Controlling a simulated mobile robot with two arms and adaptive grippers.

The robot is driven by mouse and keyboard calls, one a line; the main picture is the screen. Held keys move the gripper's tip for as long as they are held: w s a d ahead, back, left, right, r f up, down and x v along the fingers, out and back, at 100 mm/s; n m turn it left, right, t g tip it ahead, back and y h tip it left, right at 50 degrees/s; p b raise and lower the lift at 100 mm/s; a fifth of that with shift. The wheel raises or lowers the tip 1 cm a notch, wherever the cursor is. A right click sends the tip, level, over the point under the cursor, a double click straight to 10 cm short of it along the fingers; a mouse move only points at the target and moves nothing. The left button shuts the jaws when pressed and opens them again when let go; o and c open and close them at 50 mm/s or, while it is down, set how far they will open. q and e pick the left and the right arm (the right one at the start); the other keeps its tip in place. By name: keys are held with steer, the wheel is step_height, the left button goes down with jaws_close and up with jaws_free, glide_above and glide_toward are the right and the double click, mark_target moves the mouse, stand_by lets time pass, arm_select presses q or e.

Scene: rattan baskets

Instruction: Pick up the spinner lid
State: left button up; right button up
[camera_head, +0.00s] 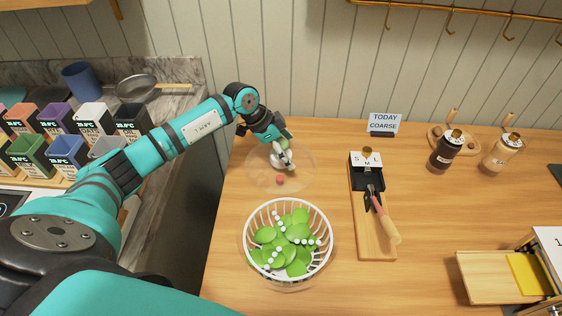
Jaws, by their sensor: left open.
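The spinner lid (302,176) is a clear, faint round disc lying on the wooden counter, with a small red knob (280,180) on it. My left gripper (284,165) is open over the far part of the lid, just beyond the knob in the picture. I cannot tell whether its fingers touch the lid. The white slotted basket (247,237), full of green leaves (290,240), stands in front of the lid. My right gripper is not in view.
To the right is a wooden board with a black slicer (368,180) and a pink-handled tool (383,212). A "TODAY COARSE" sign (384,123) and two bottles (447,150) stand farther back. Colored bins (67,152) are at left.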

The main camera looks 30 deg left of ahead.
arm_select(q)
steer(key=shift+w+d+f, duration=0.15)
steer(key=shift+d+f, duration=0.05)
steer(key=shift+f, duration=0.3)
steer(key=shift+r, duration=0.1)
jaws_close()
